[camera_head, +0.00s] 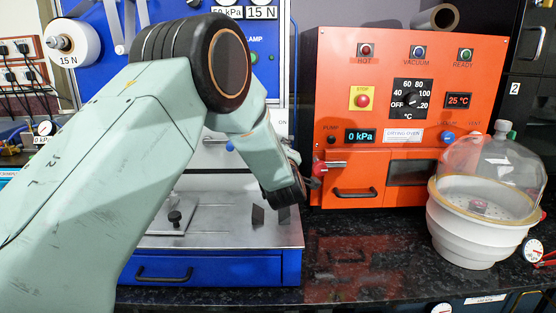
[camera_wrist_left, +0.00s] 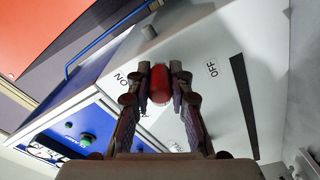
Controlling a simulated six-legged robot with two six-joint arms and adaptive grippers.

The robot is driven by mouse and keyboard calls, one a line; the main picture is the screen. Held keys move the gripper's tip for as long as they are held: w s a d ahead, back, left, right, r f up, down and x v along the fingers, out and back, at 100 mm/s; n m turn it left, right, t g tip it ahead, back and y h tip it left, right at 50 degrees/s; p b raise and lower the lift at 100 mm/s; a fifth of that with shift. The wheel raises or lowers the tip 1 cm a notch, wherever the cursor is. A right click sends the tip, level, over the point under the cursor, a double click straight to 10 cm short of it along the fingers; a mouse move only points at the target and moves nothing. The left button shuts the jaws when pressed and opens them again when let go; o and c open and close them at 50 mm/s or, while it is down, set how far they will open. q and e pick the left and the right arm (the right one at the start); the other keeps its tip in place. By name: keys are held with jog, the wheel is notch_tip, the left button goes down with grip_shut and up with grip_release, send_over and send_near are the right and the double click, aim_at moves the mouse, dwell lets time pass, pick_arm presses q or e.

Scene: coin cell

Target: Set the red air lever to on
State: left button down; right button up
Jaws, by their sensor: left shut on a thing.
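The red air lever's knob (camera_wrist_left: 158,83) shows in the left wrist view, between the two fingers of my left gripper (camera_wrist_left: 160,85). The fingers are shut on it from both sides. The ON label (camera_wrist_left: 120,79) is just left of the knob, and the OFF label (camera_wrist_left: 212,69) is farther off to the right. Much of the lever's shaft is hidden. My right gripper is not in view.
The orange vacuum oven (camera_head: 338,100) stands close behind and right of the left gripper. A glass dome desiccator (camera_head: 465,245) is at the right on the dark bench. The press's blue drawer (camera_head: 230,270) is below the arm. Bench between drawer and desiccator is clear.

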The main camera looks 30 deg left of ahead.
pick_arm(q)
jog(key=n, duration=0.1)
jog(key=r+n+b, duration=0.1)
jog(key=n+b, duration=0.1)
jog(key=shift+w+d+r, duration=0.15)
jog(key=shift+d+r, duration=0.05)
jog(key=shift+r, duration=0.05)
jog(key=shift+r+n+b, duration=0.3)
jog(key=shift+n+b, duration=0.2)
jog(key=shift+n, duration=0.25)
jog(key=shift+r+n+b, duration=0.25)
jog(key=shift+n+b, duration=0.25)
jog(key=shift+n, duration=0.25)
jog(key=shift+r, duration=0.1)
jog(key=c, duration=1.2)
grip_release()
jog(key=shift+s+d+f, duration=0.2)
jog(key=shift+s+d, duration=0.1)
jog(key=shift+s, duration=0.05)
jog(key=v, duration=1.1)
jog(key=shift+d, duration=0.1)
